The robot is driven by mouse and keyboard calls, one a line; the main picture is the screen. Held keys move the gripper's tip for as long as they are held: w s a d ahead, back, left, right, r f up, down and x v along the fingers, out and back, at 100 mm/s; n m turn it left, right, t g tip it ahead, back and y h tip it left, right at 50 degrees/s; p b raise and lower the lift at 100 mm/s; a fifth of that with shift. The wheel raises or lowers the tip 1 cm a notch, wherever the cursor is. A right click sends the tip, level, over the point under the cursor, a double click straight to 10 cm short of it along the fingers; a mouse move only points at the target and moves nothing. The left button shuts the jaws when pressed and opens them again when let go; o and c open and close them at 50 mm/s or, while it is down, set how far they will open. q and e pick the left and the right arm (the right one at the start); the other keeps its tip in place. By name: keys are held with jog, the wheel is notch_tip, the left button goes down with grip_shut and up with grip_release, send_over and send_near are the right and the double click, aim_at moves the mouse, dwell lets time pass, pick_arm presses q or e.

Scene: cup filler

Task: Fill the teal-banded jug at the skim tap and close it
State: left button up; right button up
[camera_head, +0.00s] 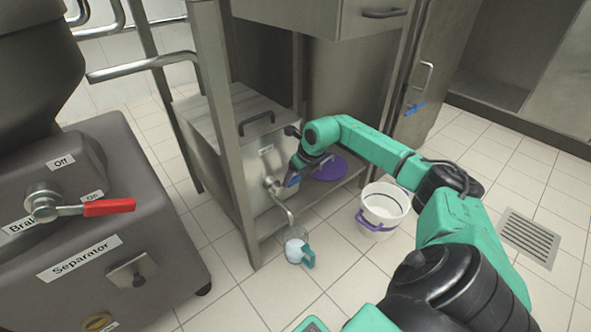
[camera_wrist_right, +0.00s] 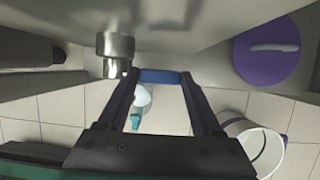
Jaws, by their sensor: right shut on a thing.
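The jug (camera_head: 297,250) is clear with a teal handle and band, and stands upright on the floor tiles below the tap spout (camera_head: 287,212). White liquid shows inside it; its level and any stream are too small to tell. The tap (camera_head: 270,184) juts from the front of a steel tank and has a blue lever. My right gripper (camera_head: 294,181) is at this lever. In the right wrist view, my right gripper (camera_wrist_right: 161,80) is shut on the blue lever (camera_wrist_right: 160,76), with the jug (camera_wrist_right: 139,100) seen below between the fingers. My left gripper is out of view.
A white bucket (camera_head: 383,208) with a purple handle stands on the floor to the right. A purple lid (camera_head: 329,167) lies beside the tank. The separator (camera_head: 80,225), with a red lever (camera_head: 108,207), fills the left. A steel frame post (camera_head: 222,130) stands near the tap.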

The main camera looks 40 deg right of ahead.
jog(key=shift+s+d+f, duration=0.1)
jog(key=shift+f, duration=0.15)
jog(key=o, duration=1.5)
jog(key=shift+f, duration=0.1)
jog(key=shift+y, duration=0.3)
